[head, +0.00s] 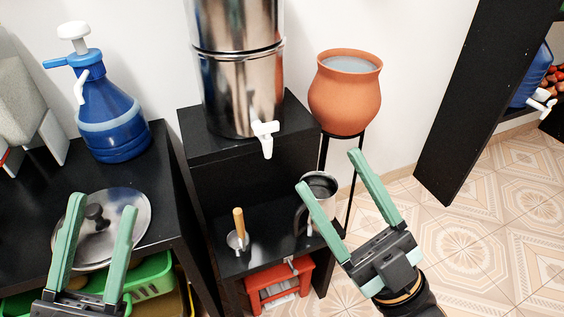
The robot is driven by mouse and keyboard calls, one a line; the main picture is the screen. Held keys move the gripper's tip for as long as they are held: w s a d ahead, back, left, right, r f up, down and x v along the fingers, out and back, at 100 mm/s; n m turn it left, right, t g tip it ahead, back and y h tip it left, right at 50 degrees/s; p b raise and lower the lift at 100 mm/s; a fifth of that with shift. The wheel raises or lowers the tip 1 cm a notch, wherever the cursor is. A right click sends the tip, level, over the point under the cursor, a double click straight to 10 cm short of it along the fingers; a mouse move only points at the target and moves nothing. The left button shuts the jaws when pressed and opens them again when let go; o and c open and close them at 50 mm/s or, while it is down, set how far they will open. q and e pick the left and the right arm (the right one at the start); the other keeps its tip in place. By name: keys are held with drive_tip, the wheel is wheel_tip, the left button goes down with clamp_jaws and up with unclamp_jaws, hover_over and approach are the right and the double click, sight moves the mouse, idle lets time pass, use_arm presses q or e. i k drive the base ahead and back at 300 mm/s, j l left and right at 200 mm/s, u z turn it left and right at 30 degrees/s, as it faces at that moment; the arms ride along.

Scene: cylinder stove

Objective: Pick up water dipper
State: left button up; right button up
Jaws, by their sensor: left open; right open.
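A small metal dipper with an upright wooden handle (238,222) stands on the low black shelf. A dark metal cup (320,183) with a side handle is at the right of that shelf, partly hidden by my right gripper. I cannot tell for certain which of the two is the water dipper. My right gripper (328,170) is open and empty, its fingers spread in front of and above the cup, well right of the wooden handle. My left gripper (103,204) is open and empty over the round metal lid (132,230) on the left counter.
A steel water filter (235,65) with a white tap (264,138) stands on the black cabinet. A clay pot (345,100) of water is on a thin stand. A blue bottle (110,130) is left. A red stool (280,285) is below. Open tiled floor (490,225) lies right.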

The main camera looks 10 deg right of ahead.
sight(238, 241)
drive_tip(key=l+u, duration=0.2)
drive_tip(key=l, duration=0.5)
drive_tip(key=k+l+u, duration=0.2)
drive_tip(key=l, duration=0.45)
drive_tip(key=i, duration=0.1)
